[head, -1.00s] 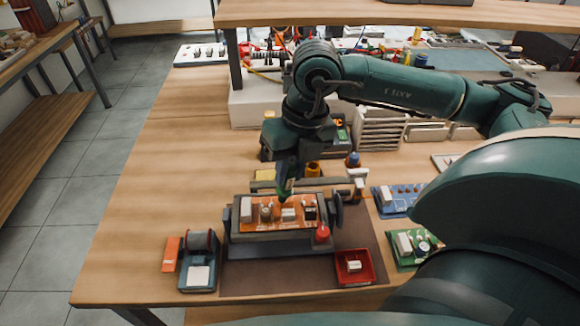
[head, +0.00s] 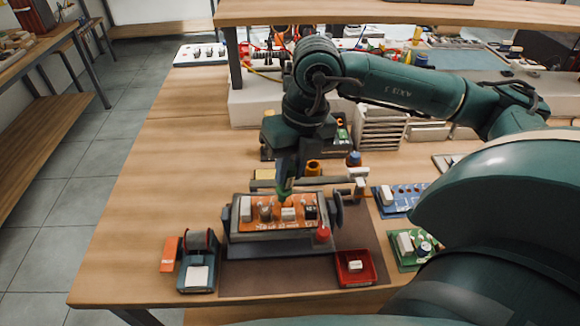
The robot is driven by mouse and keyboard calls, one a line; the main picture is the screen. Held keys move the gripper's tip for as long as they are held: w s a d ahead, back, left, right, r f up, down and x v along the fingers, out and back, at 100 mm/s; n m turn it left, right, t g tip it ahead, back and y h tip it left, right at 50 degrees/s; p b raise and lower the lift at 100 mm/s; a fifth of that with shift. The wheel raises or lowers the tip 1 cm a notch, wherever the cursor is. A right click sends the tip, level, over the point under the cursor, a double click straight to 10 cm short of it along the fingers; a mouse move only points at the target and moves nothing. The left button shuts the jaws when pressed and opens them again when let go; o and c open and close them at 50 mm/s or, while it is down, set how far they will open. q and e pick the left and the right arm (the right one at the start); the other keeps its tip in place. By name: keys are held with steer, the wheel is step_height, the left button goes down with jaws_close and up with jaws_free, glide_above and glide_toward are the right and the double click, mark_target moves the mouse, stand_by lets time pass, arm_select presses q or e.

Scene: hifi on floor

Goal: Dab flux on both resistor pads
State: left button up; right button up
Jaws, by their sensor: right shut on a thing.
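An orange circuit board (head: 278,221) with several upright parts sits in a grey board holder (head: 240,238) on a brown mat. My right gripper (head: 286,186) points down over the back edge of the board. It is shut on a slim green tool, probably the flux pen (head: 284,194), whose tip is at or just above the board. Whether it touches is too small to tell. The resistor pads cannot be made out at this size. My left gripper is not in view.
A red tray (head: 370,279) with a small pale part stands on the mat (head: 250,282) at right. A spool dispenser (head: 197,275) is at left. Blue (head: 383,205) and green (head: 402,262) boards lie to the right. Bottles stand behind the holder.

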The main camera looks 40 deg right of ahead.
steer(key=shift+f+b, duration=0.45)
steer(key=shift+b, duration=0.2)
stand_by(1.9)
steer(key=shift+r+p, duration=1.55)
steer(key=shift+r, duration=0.8)
steer(key=shift+f, duration=0.5)
steer(key=shift+d+f+g+h+b, duration=0.1)
steer(key=shift+f+g+h+b, duration=0.2)
steer(key=shift+f+h, duration=0.3)
steer(key=shift+s+d+f, duration=0.1)
steer(key=shift+f, duration=0.45)
steer(key=shift+f+h, duration=0.1)
steer(key=shift+h, duration=0.2)
